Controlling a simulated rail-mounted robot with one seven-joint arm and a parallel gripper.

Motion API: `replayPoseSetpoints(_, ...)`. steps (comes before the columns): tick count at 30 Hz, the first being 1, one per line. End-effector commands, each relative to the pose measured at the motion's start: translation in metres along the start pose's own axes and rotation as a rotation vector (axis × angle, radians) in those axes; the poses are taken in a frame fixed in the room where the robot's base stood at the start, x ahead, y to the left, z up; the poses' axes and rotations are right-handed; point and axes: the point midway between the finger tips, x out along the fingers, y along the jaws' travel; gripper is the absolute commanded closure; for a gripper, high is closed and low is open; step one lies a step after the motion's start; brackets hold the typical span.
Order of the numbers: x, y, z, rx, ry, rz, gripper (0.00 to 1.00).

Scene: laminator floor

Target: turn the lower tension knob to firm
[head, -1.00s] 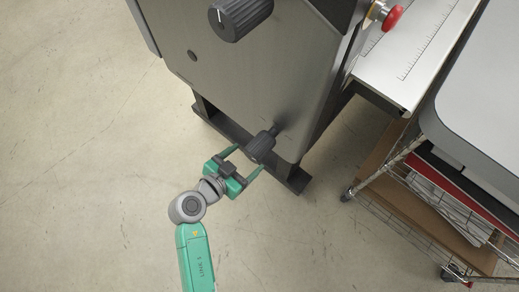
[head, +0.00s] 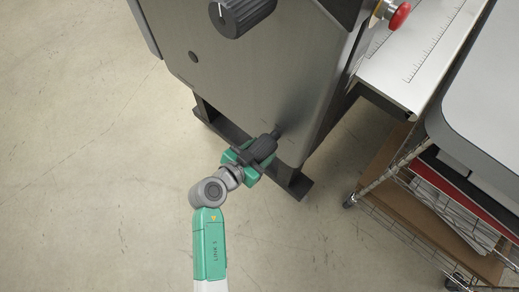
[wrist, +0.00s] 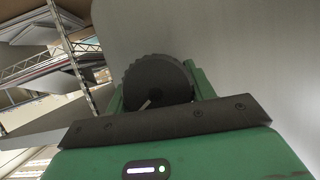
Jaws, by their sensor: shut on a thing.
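The lower tension knob (head: 263,146) is a black ribbed knob on a short shaft low on the grey machine panel. In the wrist view the knob (wrist: 157,76) shows its round face with a pale pointer line running from near the centre to the lower left. My green gripper (head: 249,157) is shut on the knob, one finger on each side of it. In the wrist view the gripper's fingers (wrist: 158,92) flank the knob. The setting marks around the knob cannot be made out.
A larger black knob (head: 241,14) with a white line sits higher on the panel (head: 255,80). A wire cart (head: 400,165) with stacked sheets stands at the right. The floor at left is clear.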

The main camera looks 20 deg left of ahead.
Motion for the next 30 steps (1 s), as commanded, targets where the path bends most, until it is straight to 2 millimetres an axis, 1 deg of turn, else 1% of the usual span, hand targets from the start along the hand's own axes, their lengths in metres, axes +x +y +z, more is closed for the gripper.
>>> replayPoseSetpoints(5, 0.0000, -0.0001, -0.0001, -0.019, 0.000, 0.009, 0.69)
replayPoseSetpoints(11, -0.0001, -0.0011, -0.0010, -0.107, 0.002, 0.044, 0.69)
replayPoseSetpoints(30, 0.0000, -0.0015, -0.0008, -0.635, 0.002, 0.263, 0.69)
